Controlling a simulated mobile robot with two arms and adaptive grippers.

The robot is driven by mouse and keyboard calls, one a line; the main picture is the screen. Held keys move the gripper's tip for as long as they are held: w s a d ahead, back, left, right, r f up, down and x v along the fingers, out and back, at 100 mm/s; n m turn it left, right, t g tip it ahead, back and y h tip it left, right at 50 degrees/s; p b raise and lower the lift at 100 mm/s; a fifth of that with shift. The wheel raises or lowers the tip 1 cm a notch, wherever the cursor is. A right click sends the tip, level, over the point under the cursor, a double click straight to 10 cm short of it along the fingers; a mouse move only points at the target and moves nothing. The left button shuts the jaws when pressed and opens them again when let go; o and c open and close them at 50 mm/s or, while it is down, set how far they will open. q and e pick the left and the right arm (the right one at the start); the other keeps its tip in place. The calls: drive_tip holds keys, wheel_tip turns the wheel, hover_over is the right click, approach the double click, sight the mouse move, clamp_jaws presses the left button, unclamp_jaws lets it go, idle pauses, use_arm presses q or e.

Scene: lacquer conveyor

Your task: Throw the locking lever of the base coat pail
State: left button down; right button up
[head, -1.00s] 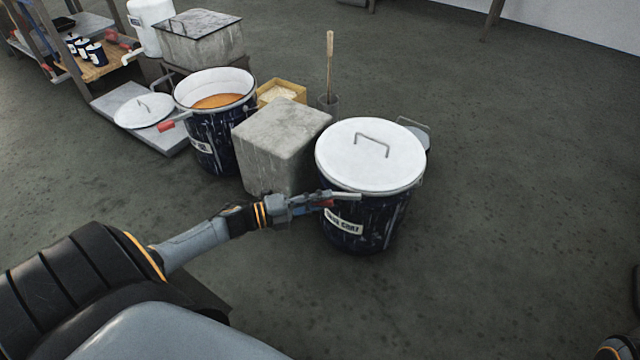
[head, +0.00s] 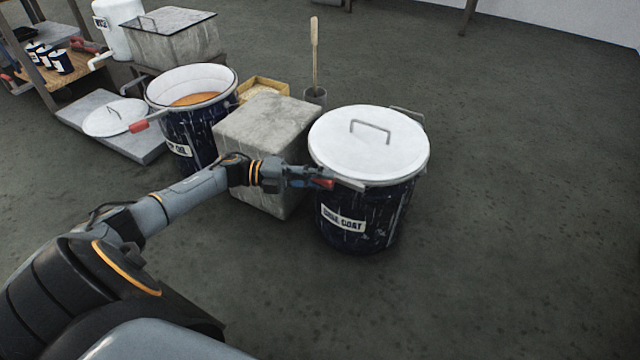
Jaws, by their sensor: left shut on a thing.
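The base coat pail (head: 362,222) is dark blue with white streaks and stands upright on the floor at centre right. Its label is partly legible and ends in "COAT". A white lid (head: 350,150) with a wire handle sits on it. The locking lever (head: 325,184), with a red grip, is at the front left of the lid's rim. A grey bar runs right from it along the rim. My left gripper (head: 316,180) is shut on the lever, and its fingers hide part of the grip. My right gripper is out of view.
A grey block (head: 262,140) stands close left of the pail, beside my left forearm. Behind are an open pail (head: 190,100) with orange contents, a yellow box (head: 265,88) and a pot with a wooden-handled tool (head: 315,60). The floor right of the pail is clear.

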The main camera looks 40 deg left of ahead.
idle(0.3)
use_arm(q)
drive_tip(key=c, duration=1.2)
unclamp_jaws()
drive_tip(key=shift+w, duration=0.1)
drive_tip(key=v, duration=1.2)
